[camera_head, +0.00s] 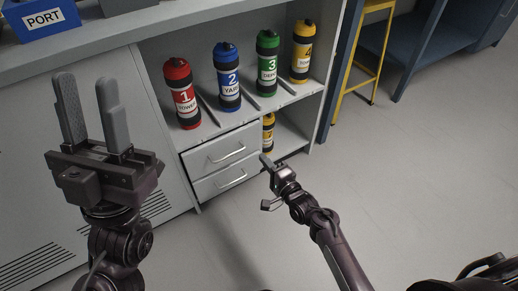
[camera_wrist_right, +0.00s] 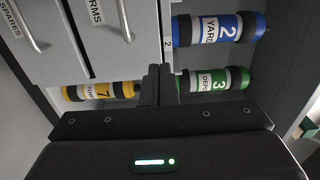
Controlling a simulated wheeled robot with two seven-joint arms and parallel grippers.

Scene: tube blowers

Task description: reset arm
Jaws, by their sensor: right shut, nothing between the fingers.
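My left gripper (camera_head: 90,95) stands upright at the left of the head view. Its two grey fingers are apart, with nothing between them. My right gripper (camera_head: 265,160) is in front of the cabinet's lower part, near the drawers' right end. In the right wrist view its fingers (camera_wrist_right: 158,85) are together and hold nothing. No contact with the cabinet can be made out.
Red (camera_head: 182,95), blue (camera_head: 227,78), green (camera_head: 267,63) and yellow (camera_head: 301,51) numbered canisters stand on the cabinet shelf. Another yellow canister (camera_head: 268,128) is lower down. Two drawers (camera_head: 222,152) are closed. A blue PORT box (camera_head: 42,20) sits on top. Floor (camera_head: 420,160) is clear at right.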

